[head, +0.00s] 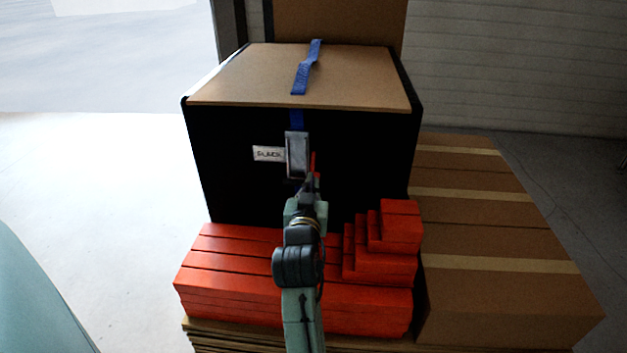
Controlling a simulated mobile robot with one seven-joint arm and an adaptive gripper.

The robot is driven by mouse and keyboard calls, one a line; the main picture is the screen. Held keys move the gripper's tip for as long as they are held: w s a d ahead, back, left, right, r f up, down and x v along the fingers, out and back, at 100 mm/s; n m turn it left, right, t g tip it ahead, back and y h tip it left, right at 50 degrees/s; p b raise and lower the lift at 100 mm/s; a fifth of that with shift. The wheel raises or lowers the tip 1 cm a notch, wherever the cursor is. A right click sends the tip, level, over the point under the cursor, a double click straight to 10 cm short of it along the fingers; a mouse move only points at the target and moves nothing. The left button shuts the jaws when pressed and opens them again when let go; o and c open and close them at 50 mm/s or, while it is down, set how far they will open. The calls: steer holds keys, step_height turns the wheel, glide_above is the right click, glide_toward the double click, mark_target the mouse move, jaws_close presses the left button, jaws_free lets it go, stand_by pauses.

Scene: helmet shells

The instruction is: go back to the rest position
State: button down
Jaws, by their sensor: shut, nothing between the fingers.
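My gripper (311,183) is at the end of my arm, in the middle of the head view. It is shut and empty, seen from behind in front of the large black box (235,165). Its tips overlap the lower end of a grey metal piece (297,150) below the blue strap (306,70); I cannot tell whether they touch. A small red bit shows just above the gripper. My arm and wrist hide part of the box front and part of the red boxes below.
Red boxes (225,270) are stacked in front of the black box, stepping up at the right. Brown cartons (500,300) stand to the right, and another carton (340,22) stands behind. A white label (268,154) is on the black box. Open floor (100,190) lies to the left.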

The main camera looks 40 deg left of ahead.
steer(key=v, duration=0.5)
steer(key=shift+r+b, duration=0.25)
steer(key=shift+b, duration=0.05)
